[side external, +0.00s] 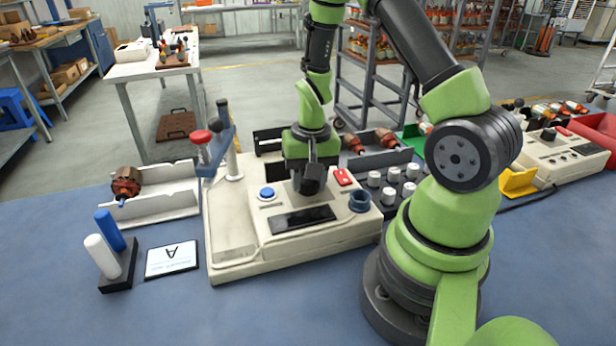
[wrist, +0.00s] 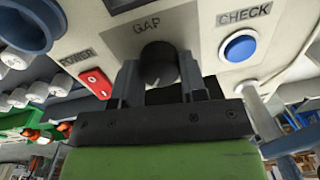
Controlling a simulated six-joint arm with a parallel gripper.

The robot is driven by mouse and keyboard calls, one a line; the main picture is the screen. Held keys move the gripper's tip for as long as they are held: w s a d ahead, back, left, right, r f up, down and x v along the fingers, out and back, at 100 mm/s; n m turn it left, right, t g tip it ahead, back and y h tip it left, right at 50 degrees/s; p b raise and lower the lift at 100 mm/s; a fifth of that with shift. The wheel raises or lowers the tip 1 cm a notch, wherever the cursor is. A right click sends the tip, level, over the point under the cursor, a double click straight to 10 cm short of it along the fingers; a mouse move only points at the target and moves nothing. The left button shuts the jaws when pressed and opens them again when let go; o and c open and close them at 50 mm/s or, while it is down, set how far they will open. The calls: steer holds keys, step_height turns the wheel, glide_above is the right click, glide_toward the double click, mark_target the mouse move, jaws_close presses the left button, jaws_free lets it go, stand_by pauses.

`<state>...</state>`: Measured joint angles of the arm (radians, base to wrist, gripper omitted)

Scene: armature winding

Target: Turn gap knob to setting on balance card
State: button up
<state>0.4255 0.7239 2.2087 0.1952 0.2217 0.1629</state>
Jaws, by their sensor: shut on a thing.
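The black gap knob (wrist: 158,64) sits on the cream machine panel under the printed word GAP in the wrist view. My gripper (wrist: 159,75) has one finger on each side of the knob and is shut on it. In the side view my gripper (side external: 308,186) points down onto the machine (side external: 240,226) and hides the knob. I cannot read the knob's setting.
A blue check button (side external: 267,193), a red power switch (side external: 343,177) and a blue cup (side external: 360,201) surround the knob. A red-knobbed lever (side external: 201,137) stands at the machine's left. A copper armature (side external: 126,184) rests in a grey tray. Two marker-like sticks (side external: 104,256) stand in front.

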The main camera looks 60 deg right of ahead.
steer(key=shift+m, duration=0.6)
steer(key=o, duration=0.9)
steer(key=shift+o, duration=0.2)
steer(key=r, duration=0.9)
steer(key=shift+s+d+r, duration=0.1)
steer(key=shift+s+d, duration=0.1)
steer(key=shift+r, duration=0.4)
